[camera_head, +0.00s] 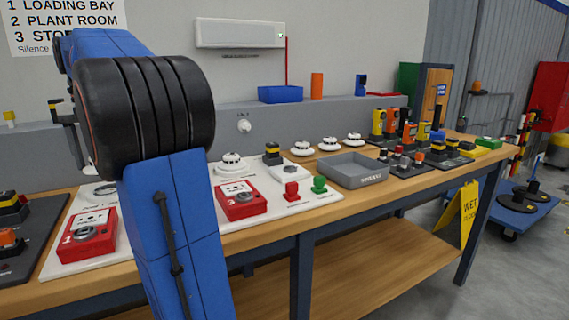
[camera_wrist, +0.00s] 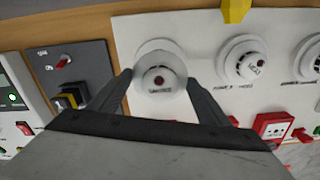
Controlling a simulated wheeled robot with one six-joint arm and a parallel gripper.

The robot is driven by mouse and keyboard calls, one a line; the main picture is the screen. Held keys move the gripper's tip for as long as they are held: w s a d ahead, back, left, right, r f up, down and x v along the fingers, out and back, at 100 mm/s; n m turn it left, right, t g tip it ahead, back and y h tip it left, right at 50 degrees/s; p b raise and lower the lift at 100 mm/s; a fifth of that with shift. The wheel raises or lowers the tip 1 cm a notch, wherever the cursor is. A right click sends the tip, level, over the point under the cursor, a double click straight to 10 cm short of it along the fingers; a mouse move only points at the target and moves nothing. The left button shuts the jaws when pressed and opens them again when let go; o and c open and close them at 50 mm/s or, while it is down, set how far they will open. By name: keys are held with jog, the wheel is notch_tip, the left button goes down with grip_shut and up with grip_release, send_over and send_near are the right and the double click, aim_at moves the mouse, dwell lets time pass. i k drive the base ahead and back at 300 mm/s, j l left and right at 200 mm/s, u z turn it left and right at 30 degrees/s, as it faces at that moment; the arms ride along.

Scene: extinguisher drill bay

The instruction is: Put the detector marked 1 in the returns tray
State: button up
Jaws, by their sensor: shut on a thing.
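In the wrist view my gripper (camera_wrist: 160,76) is shut on a white round detector (camera_wrist: 161,62) with a dark red centre. A finger lies on each side of it. It overlaps a pale round shape on the white board, and I cannot tell if it is clear of the board. Its small dark lettering is too blurred to read. In the head view my arm hides the gripper's jaws and the held detector. The grey returns tray (camera_head: 352,183) stands on the bench, right of the white board, and looks empty.
More white detectors (camera_head: 302,149) stand behind the tray. Another detector (camera_wrist: 245,62) is on the white board (camera_head: 290,212). Red call points (camera_head: 240,200) and red and green knobs stand near its front edge. Instruments (camera_head: 408,132) crowd the bench right of the tray.

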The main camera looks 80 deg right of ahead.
aim_at(351, 174)
jog(key=k+z, duration=0.15)
jog(key=k, duration=0.5)
jog(key=z, duration=1.35)
jog(key=j+z, duration=0.25)
jog(key=j, duration=0.9)
